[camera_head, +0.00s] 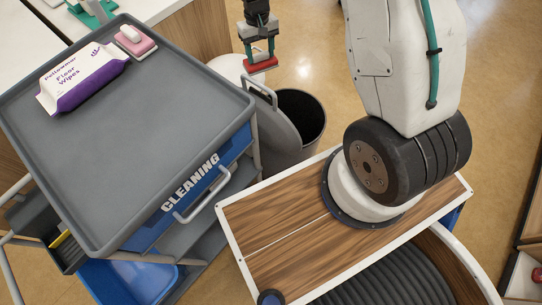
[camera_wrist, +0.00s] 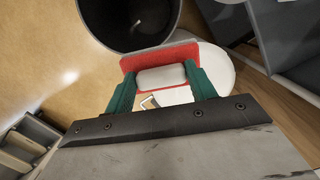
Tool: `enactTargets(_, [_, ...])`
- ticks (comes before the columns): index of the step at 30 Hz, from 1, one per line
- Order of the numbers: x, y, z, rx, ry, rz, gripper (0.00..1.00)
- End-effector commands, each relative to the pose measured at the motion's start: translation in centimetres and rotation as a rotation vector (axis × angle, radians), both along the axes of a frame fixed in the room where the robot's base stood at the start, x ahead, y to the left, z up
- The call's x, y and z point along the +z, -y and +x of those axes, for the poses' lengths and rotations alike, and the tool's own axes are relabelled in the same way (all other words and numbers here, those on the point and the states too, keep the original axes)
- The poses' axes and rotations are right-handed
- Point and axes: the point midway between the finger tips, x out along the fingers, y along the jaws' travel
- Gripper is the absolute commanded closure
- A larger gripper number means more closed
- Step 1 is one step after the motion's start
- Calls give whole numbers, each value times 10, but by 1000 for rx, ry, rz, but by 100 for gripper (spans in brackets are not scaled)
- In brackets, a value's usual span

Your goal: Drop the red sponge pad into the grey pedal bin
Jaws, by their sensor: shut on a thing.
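The red sponge pad (camera_head: 261,65) has a pale grip block on it and is held in the air by my gripper (camera_head: 259,57). In the wrist view, the red pad (camera_wrist: 158,54) sits just past the fingertips, and the green fingers of my gripper (camera_wrist: 160,79) are shut on the pale block. The grey pedal bin (camera_head: 290,150) stands on the floor with its dark mouth open and its lid raised on the cart side. In the head view the pad is above and left of the bin mouth. In the wrist view the bin (camera_wrist: 122,22) lies beyond the pad.
A grey cleaning cart (camera_head: 150,130) stands close left of the bin, carrying a wipes pack (camera_head: 82,77) and a pink pad with a white block (camera_head: 130,41). A white round object (camera_head: 229,68) is near my gripper. Open floor (camera_head: 310,45) lies behind the bin.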

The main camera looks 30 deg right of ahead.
Motion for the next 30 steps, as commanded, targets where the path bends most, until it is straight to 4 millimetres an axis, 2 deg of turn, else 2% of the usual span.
enactTargets(5, [-54, 38, -39, -123, -11, 7, 69])
enactTargets(9, [-94, 64, -79, -231, -10, 7, 69])
enactTargets(12, [-114, 77, -102, -292, -8, 3, 69])
enactTargets(15, [-125, 84, -118, -331, -6, 0, 69])
enactTargets(19, [-135, 88, -124, -350, -3, -2, 69])
enactTargets(30, [-175, 86, -125, -348, -5, -2, 69])
